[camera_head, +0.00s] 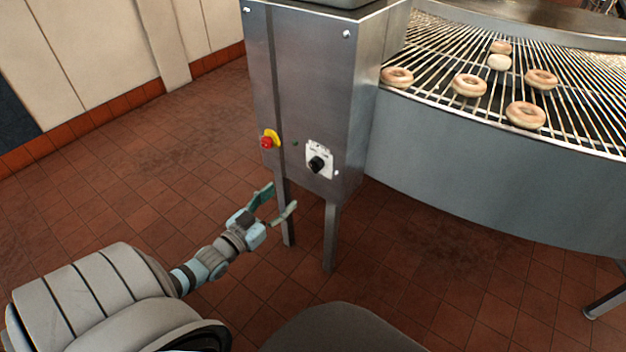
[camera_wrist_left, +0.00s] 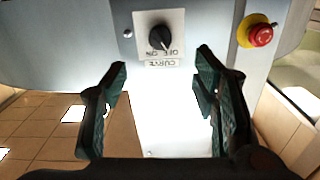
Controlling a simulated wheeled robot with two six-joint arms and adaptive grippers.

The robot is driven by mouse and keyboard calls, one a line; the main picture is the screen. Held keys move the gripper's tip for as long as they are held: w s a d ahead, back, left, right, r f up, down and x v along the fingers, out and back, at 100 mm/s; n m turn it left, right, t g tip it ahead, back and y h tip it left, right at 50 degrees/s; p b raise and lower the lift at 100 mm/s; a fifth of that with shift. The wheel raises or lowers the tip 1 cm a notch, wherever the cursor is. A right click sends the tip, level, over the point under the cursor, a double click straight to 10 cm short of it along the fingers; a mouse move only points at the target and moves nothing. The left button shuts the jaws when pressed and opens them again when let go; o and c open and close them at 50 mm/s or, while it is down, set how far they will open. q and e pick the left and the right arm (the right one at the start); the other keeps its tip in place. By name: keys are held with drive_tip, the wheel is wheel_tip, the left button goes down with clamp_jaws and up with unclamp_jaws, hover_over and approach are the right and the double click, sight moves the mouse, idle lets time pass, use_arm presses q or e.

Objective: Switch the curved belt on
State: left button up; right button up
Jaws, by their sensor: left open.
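The curved belt (camera_head: 455,55) is a wire-rod conveyor at the upper right in the head view. Its black rotary knob (camera_head: 317,164) sits on a white plate on the steel cabinet (camera_head: 305,90). My right gripper is not in view.
A red emergency stop button (camera_head: 267,141) on a yellow base is left of the knob. Several ring doughnuts (camera_head: 469,85) lie on the belt. The cabinet's legs (camera_head: 330,237) stand on the tiled floor. Open floor lies left of the cabinet.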

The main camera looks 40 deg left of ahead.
sight(312, 168)
use_arm(q)
drive_tip(key=w+b, duration=0.6)
drive_tip(key=w, duration=0.4)
drive_tip(key=shift+f, duration=0.15)
drive_tip(key=w, duration=0.1)
drive_tip(key=w+r, duration=0.1)
drive_tip(key=shift+w+a, duration=0.2)
drive_tip(key=shift+w, duration=0.15)
drive_tip(key=shift+w+d+f, duration=0.1)
drive_tip(key=shift+w, duration=0.55)
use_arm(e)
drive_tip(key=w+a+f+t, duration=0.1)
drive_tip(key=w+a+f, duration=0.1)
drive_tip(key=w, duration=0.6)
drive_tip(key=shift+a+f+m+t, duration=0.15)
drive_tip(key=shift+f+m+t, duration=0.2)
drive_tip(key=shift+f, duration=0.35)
use_arm(q)
drive_tip(key=shift+c, duration=0.5)
drive_tip(key=c, duration=1.1)
drive_tip(key=shift+o, duration=0.2)
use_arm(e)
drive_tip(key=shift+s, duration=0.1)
